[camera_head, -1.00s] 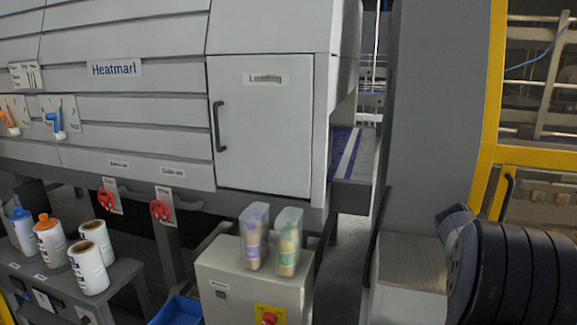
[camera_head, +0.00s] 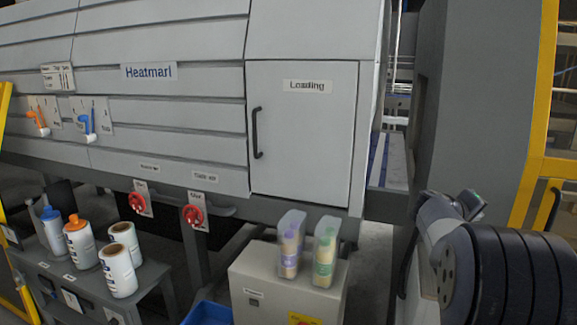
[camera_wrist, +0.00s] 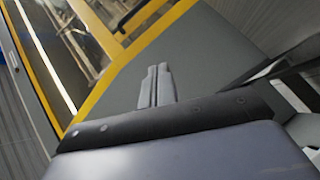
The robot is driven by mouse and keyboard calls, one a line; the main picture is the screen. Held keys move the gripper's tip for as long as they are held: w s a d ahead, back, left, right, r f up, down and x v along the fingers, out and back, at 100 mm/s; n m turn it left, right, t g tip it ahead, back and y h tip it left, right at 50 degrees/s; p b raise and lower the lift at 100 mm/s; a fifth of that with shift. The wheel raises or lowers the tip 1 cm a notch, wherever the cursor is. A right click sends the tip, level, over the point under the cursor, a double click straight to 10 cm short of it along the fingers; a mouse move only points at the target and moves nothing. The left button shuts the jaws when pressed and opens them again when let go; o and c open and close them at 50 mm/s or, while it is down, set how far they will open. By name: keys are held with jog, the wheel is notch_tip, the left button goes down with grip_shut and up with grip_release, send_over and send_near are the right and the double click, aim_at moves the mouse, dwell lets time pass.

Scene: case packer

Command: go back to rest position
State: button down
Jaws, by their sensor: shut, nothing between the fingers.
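My gripper (camera_wrist: 157,85) shows in the wrist view with its two grey fingers side by side. It is shut and empty, in front of a grey panel and a yellow frame. In the head view my arm fills the lower right, and the gripper's fingertips cannot be made out there. No object is held or touched.
A grey machine with a closed Loading door (camera_head: 303,130) stands ahead. A beige box (camera_head: 262,287) bears two clear containers (camera_head: 325,252). Several bottles stand on a grey cart (camera_head: 150,280) at left. A yellow frame (camera_head: 545,110) stands at right.

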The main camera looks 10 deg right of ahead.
jog(key=shift+w+a+r+n+h, duration=0.15)
jog(key=shift+w+a+h, duration=0.1)
jog(key=shift+a, duration=0.3)
jog(key=shift+w+a+r+n+h, duration=0.2)
jog(key=shift+w+a, duration=0.1)
jog(key=shift+a, duration=0.25)
jog(key=shift+w+a+r+n+h, duration=0.15)
jog(key=shift+w+a+h, duration=0.1)
jog(key=shift+a, duration=0.3)
jog(key=shift+a, duration=0.1)
